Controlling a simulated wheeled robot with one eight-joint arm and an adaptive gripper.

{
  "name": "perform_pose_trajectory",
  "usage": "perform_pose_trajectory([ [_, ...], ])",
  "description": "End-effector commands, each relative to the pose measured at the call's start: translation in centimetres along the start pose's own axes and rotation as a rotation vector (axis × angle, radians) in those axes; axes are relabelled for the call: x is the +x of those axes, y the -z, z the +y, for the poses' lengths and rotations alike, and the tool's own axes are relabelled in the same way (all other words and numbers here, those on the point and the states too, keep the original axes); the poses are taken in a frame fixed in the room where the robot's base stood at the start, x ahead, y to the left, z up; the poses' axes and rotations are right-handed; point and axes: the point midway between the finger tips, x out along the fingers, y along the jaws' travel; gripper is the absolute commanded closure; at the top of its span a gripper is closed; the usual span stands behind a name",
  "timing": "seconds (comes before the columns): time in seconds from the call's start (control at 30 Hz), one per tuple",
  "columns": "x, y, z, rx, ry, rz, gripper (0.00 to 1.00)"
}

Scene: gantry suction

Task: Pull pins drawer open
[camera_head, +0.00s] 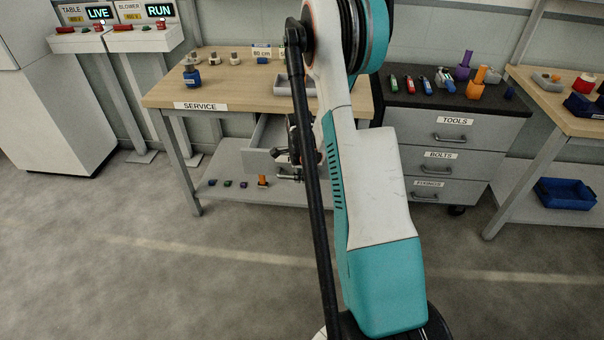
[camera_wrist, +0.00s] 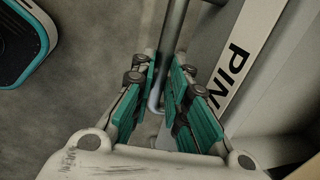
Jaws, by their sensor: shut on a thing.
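The pins drawer (camera_head: 258,161) is a grey drawer under the wooden service bench in the head view. It stands partly open, with its inside showing, and my arm hides its right part. In the wrist view its front carries a white label (camera_wrist: 238,68) on which the letters "PIN" show. The drawer's grey bar handle (camera_wrist: 156,96) runs between the teal finger pads of my gripper (camera_wrist: 164,98). My gripper is shut on this handle. In the head view my gripper (camera_head: 293,153) is at the drawer front, largely hidden by my arm.
The service bench (camera_head: 222,94) bears small parts and a grey tray. Its lower shelf (camera_head: 222,195) holds several small items below the drawer. A grey cabinet (camera_head: 476,133) with labelled drawers stands to the right. The floor in front is clear.

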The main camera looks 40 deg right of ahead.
Motion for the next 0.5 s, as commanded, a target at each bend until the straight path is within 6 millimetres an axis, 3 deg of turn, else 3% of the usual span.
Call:
perform_pose_trajectory([
  [0.03,-0.02,-0.03,-0.04,0.000,0.001,0.000,1.00],
  [0.07,-0.02,-0.03,-0.04,0.000,0.001,0.000,0.79],
  [0.1,-0.01,-0.03,-0.05,0.000,0.001,0.000,0.77],
  [0.5,-0.43,-0.01,-0.05,0.000,0.000,0.000,0.77],
])
